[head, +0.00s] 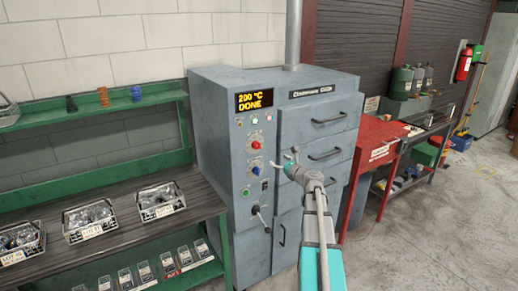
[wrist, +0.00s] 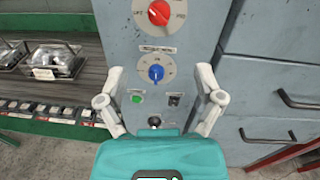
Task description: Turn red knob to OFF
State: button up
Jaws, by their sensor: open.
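The red knob (head: 255,145) is on the front panel of the grey oven cabinet (head: 222,150), below the display. In the wrist view the red knob (wrist: 159,13) is at the top edge, its dial partly cut off; its white pointer mark lies diagonally and I cannot tell its setting. My gripper (head: 286,160) is in front of the cabinet, to the right of and slightly below the red knob. In the wrist view my gripper (wrist: 160,76) is open and empty, its fingers either side of the blue knob (wrist: 156,73), below the red knob.
The display (head: 254,101) reads 200 °C DONE. Below the blue knob are a green button (wrist: 137,98), a black switch (wrist: 175,99) and a lever (head: 259,218). Drawers with handles (head: 325,154) are at the right. A green bench with wire baskets (head: 160,201) stands left.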

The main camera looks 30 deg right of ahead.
aim_at(259, 146)
jog(key=shift+w, duration=0.15)
jog(key=w, duration=0.9)
jog(key=w+a, duration=0.1)
jog(key=w, duration=0.3)
jog(key=shift+w, duration=0.25)
jog(key=c, duration=1.2)
